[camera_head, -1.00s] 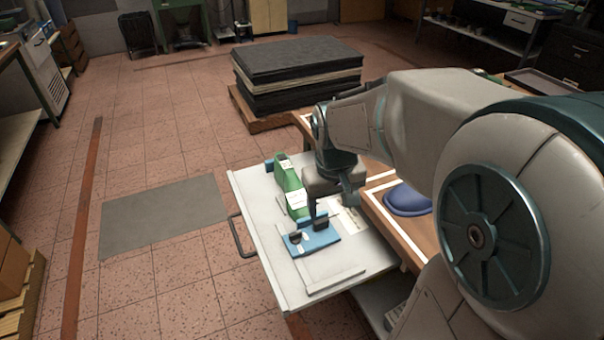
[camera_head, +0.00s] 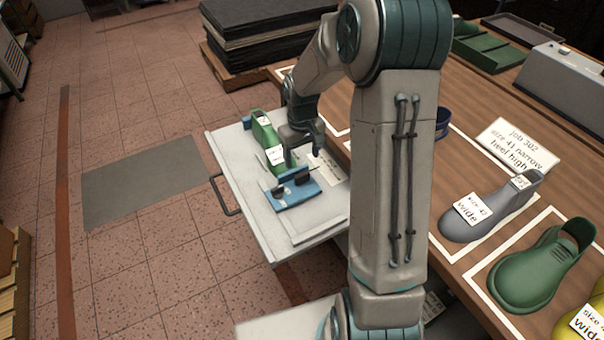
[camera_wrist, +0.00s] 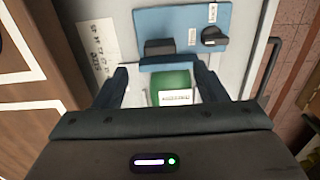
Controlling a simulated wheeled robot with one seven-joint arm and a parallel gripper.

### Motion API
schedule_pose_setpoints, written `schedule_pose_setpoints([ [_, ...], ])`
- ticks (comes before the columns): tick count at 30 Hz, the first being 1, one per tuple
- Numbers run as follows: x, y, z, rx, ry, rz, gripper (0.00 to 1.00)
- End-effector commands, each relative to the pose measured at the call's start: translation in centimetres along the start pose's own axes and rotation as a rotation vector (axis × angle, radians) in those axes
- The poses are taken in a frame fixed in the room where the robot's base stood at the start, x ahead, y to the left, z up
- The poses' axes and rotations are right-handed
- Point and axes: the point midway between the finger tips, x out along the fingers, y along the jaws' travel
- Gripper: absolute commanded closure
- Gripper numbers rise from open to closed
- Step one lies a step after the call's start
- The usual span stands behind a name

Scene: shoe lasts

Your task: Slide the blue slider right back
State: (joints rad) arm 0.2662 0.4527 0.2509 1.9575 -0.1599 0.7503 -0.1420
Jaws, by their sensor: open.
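The blue slider (camera_head: 292,190) lies on a pale pull-out board, with a black knob (camera_head: 278,191) and a black block (camera_head: 302,177) on it. In the wrist view the blue plate (camera_wrist: 185,18) fills the top middle, with the black block (camera_wrist: 158,48) and the labelled knob (camera_wrist: 213,36). A raised blue bar (camera_wrist: 168,64) lies between my fingertips. My gripper (camera_wrist: 162,73) is open around that bar's span; I cannot tell whether it touches it. In the head view my gripper (camera_head: 290,158) is just behind the slider.
The pale board (camera_head: 240,205) has a dark handle (camera_head: 225,196) on its left edge. A printed card (camera_wrist: 97,45) lies beside the slider. The wooden table (camera_head: 470,265) at right holds several lasts. A dark stack (camera_head: 262,30) stands behind.

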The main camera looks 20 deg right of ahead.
Motion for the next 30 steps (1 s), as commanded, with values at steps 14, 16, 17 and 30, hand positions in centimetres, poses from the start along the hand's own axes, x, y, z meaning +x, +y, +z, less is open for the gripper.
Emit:
schedule_pose_setpoints([
  [14, 7.9, -0.1, 0.0, 0.000, -0.001, -0.001, 0.35],
  [16, 8.3, -0.1, 0.0, 0.000, -0.001, -0.001, 0.35],
  [17, 8.4, -0.1, 0.0, 0.000, -0.001, 0.000, 0.35],
  [30, 8.5, 0.0, 0.0, 0.001, 0.000, 0.000, 0.76],
])
